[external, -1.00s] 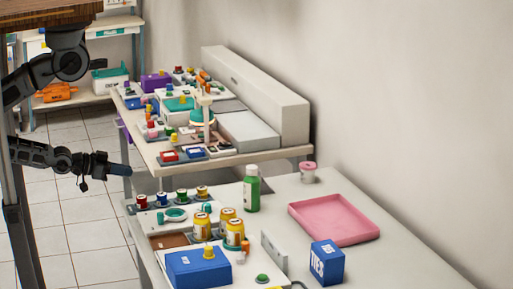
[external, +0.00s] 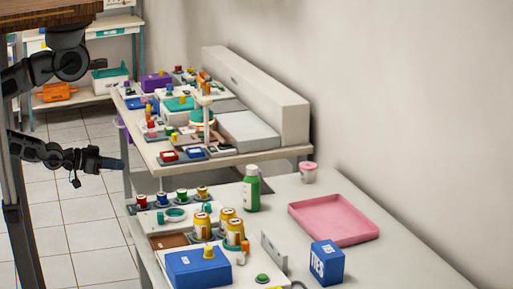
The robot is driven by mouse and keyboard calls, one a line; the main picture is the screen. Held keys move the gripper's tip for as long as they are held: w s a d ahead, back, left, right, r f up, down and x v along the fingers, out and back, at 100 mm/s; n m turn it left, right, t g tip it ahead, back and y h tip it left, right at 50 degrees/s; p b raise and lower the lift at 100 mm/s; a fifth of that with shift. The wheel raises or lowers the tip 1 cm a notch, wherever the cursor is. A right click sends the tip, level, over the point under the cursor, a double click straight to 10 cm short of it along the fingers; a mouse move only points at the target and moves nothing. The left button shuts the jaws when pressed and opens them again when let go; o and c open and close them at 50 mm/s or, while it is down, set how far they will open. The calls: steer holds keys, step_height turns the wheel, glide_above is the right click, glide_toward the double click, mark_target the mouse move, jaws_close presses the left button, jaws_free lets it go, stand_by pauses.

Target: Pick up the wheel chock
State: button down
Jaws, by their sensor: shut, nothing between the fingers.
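I cannot make out a wheel chock for certain. An orange object (external: 55,93) lies on the shelf at the back left, but it is too small to tell what it is. My gripper (external: 119,164) is at the left, over the tiled floor and left of the tables. It points right, and its fingers are dark and slim. It is shut and empty, apart from every object.
A farther table (external: 163,170) is crowded with small items. The tiled floor (external: 85,218) at left is clear.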

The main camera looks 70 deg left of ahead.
steer(key=c, duration=1.9)
jaws_free()
steer(key=o, duration=1.5)
steer(key=shift+c, duration=0.2)
